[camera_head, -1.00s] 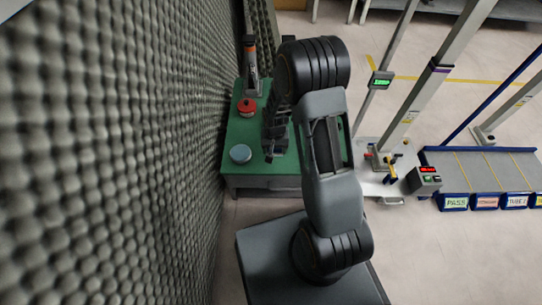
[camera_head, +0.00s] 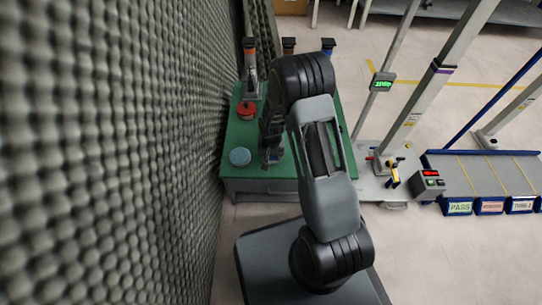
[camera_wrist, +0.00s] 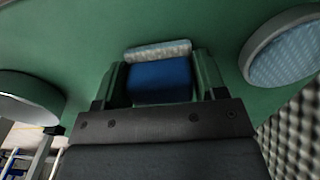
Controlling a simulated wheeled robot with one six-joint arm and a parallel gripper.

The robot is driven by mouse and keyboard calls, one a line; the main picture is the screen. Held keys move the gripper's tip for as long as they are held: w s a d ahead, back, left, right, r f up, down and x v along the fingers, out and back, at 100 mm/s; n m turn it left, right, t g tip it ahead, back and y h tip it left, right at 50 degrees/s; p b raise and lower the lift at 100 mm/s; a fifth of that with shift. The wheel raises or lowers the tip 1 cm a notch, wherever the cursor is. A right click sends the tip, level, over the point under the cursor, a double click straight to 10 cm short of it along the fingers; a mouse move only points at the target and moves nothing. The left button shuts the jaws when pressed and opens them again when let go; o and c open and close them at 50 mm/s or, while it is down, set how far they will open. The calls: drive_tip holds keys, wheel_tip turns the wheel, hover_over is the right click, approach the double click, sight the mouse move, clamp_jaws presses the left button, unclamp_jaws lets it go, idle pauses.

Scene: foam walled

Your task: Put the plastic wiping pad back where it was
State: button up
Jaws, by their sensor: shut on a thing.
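The wiping pad, a blue block with a pale whitish layer along its far edge, shows in the wrist view (camera_wrist: 160,82). My gripper (camera_wrist: 160,70) is shut on it, with one green-looking finger at each side. In the head view my gripper (camera_head: 272,157) points down over the front part of the green table (camera_head: 290,186); the pad cannot be made out there. Whether the pad touches the table top, I cannot tell. A round dish with a pale blue top (camera_head: 240,157) stands just left of my gripper, and appears at the right in the wrist view (camera_wrist: 288,55).
A red round tin (camera_head: 246,109) and an orange-and-grey upright tool (camera_head: 250,70) stand behind the blue dish. A grey round container (camera_wrist: 28,98) is at the wrist view's left. The foam wall (camera_head: 120,150) runs close along the table's left side. A conveyor (camera_head: 485,180) stands right.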

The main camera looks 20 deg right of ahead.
drive_tip(key=o, duration=0.9)
drive_tip(key=shift+c, duration=0.2)
wheel_tip(320, 180, up, 12)
drive_tip(key=p, duration=0.4)
drive_tip(key=shift+f+p, duration=0.2)
drive_tip(key=shift+p, duration=0.15)
wheel_tip(320, 180, up, 7)
hover_over(272, 162)
drive_tip(key=s+r+n+t, duration=0.2)
drive_tip(key=s+r+n, duration=0.1)
drive_tip(key=s+r, duration=1)
drive_tip(key=shift+s+r+n+t, duration=0.3)
drive_tip(key=shift+s+r+t, duration=0.1)
drive_tip(key=shift+s, duration=0.5)
drive_tip(key=shift+d, duration=0.1)
